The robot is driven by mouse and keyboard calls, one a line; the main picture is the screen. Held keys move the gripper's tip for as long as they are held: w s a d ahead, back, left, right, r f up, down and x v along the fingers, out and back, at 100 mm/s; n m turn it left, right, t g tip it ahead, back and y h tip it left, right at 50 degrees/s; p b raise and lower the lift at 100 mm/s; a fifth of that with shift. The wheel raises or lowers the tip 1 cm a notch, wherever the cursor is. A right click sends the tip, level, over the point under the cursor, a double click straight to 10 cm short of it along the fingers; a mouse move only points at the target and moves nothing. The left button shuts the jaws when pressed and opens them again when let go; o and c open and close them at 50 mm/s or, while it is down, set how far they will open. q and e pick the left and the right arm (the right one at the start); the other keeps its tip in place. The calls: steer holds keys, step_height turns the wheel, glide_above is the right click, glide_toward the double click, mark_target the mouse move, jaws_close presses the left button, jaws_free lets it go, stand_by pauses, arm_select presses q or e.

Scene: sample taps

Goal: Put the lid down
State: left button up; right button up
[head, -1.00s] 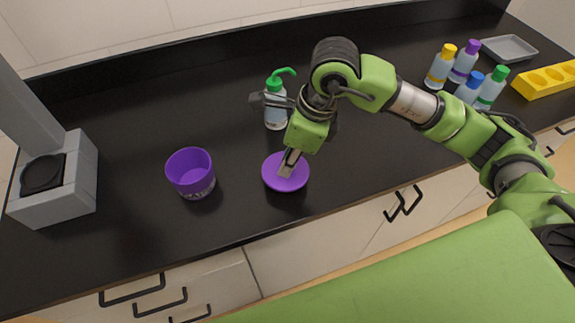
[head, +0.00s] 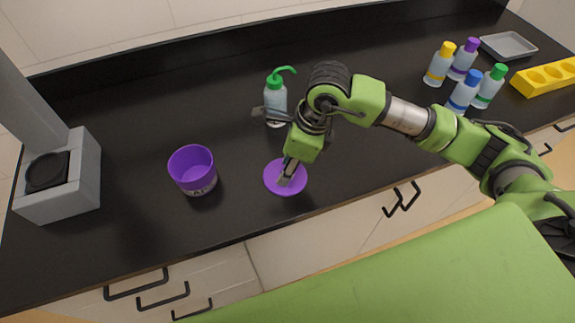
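The lid (head: 296,187) is a flat purple disc at the front middle of the black counter. My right gripper (head: 287,177) points down onto the middle of the lid. Its fingers look close together on the lid's top, and the part they grip is hidden. The lid lies about flat, at or just above the counter; I cannot tell whether it touches. An open purple pot (head: 193,172) with lettering on its side stands upright to the left, apart from the lid. My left gripper is not in view.
A wash bottle (head: 275,100) with a green spout stands close behind my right gripper. Several capped bottles (head: 464,93), a grey tray (head: 508,46) and a yellow rack (head: 548,77) are at right. A grey device (head: 62,190) stands at left. Counter between pot and lid is clear.

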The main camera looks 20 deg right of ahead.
mark_target(301, 178)
steer(key=shift+r, duration=0.1)
steer(key=shift+d+r, duration=0.15)
steer(key=shift+r, duration=0.2)
steer(key=b+v, duration=0.2)
steer(key=v, duration=0.9)
steer(key=shift+s, duration=0.2)
